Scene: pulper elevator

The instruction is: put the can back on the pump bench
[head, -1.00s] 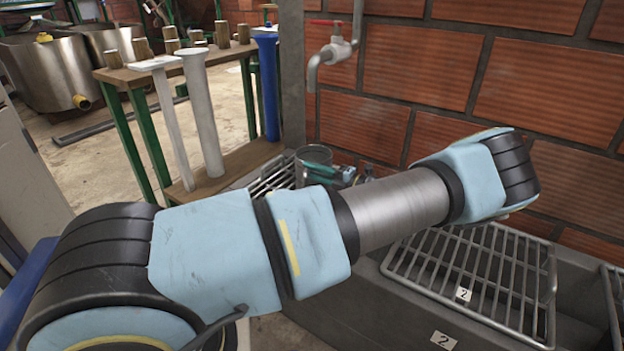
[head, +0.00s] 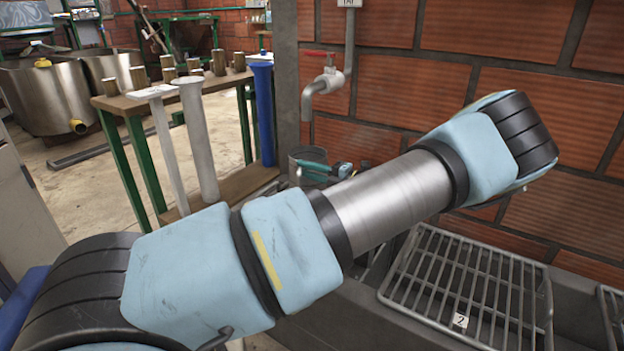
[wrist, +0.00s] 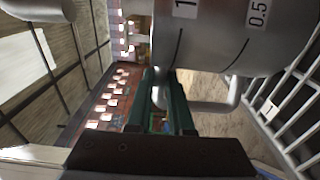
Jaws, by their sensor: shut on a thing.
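The can is a grey metal measure with marks along its side. It fills the upper right of the wrist view (wrist: 225,35) and lies sideways in that picture. In the head view the can (head: 296,170) is below the tap, partly hidden by my gripper and arm. My gripper (wrist: 168,100) has its green fingers shut on the can's handle; in the head view its fingers (head: 318,168) show beside the can. A wooden bench (head: 150,98) with green legs stands at the left, carrying white and blue tubes and several short wooden pegs. I cannot tell whether it is the pump bench.
A tap (head: 327,82) with a red handle sticks out from the brick wall above the can. A metal grate (head: 465,285) labelled 2 lies over the trough at the right. Another grate (wrist: 285,110), labelled 1, shows in the wrist view. Steel tanks (head: 50,95) stand far left.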

